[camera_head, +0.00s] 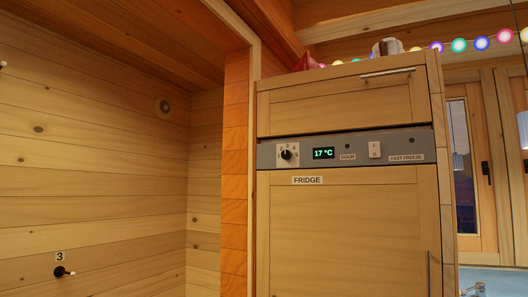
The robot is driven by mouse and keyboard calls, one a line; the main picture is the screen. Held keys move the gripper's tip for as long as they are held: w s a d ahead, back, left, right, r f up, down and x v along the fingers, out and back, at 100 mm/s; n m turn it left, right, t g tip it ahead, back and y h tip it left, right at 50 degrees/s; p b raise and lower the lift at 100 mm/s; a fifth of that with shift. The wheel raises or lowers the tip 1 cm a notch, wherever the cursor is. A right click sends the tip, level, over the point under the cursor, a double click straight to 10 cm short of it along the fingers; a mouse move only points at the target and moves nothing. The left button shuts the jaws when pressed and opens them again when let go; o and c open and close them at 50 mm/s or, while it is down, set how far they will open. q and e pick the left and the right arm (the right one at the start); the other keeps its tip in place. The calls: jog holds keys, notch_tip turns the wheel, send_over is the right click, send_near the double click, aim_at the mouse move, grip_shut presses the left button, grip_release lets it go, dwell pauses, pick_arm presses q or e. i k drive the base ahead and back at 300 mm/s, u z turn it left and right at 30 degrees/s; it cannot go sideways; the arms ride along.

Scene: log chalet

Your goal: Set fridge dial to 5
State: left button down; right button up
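The fridge dial (287,154) is a small black knob on a white plate with tiny numbers around it, from 1 at the left to 5 at the right. It sits at the left of the grey control panel. Where its pointer stands is too small to tell. A display (323,153) beside it reads 17 °C in green. The wooden fridge door (350,235), labelled FRIDGE, is shut below the panel. Neither of my grippers is in view.
A rocker switch (375,149) labelled FAST FREEZE and a small DOOR light (347,146) share the panel. A wooden cabinet front (340,104) is above. A black wall hook (63,271) marked 3 sticks out at left. A window (462,165) is at right.

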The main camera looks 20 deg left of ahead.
aim_at(286, 154)
jog(key=u, duration=0.75)
jog(key=i, duration=0.85)
jog(key=u, duration=0.45)
